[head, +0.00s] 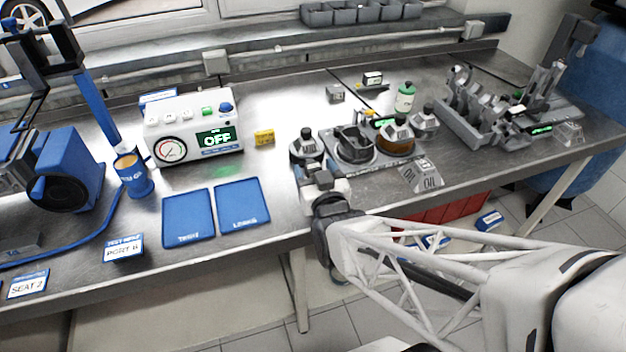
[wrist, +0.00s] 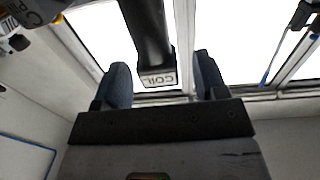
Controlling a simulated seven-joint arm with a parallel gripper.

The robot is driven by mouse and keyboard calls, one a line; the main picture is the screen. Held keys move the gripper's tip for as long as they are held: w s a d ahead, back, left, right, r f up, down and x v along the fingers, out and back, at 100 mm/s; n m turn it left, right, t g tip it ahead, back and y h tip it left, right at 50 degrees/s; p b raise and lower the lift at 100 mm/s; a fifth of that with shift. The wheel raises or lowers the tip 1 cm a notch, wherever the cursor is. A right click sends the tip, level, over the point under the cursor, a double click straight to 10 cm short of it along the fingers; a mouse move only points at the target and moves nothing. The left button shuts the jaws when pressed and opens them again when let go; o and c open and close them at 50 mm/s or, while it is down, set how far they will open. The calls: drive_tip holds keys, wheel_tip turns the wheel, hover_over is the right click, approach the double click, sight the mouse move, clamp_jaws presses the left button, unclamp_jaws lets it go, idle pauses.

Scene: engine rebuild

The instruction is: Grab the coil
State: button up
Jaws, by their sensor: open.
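In the head view, my gripper (head: 318,175) is at the bench's front edge, just in front of a black-capped grey item (head: 305,146). The fingertips are hard to make out there, and I cannot tell whether this item is the coil.
Two round cups (head: 355,146), more black-capped items (head: 424,116) and a sloped label block (head: 425,174) stand to the right of my gripper. Blue mats (head: 243,205) and a gauge box reading OFF (head: 193,128) are to the left. An engine block (head: 478,112) stands far right.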

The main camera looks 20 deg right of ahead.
drive_tip(key=shift+w, duration=0.6)
drive_tip(key=shift+c, duration=0.5)
drive_tip(key=c, duration=1)
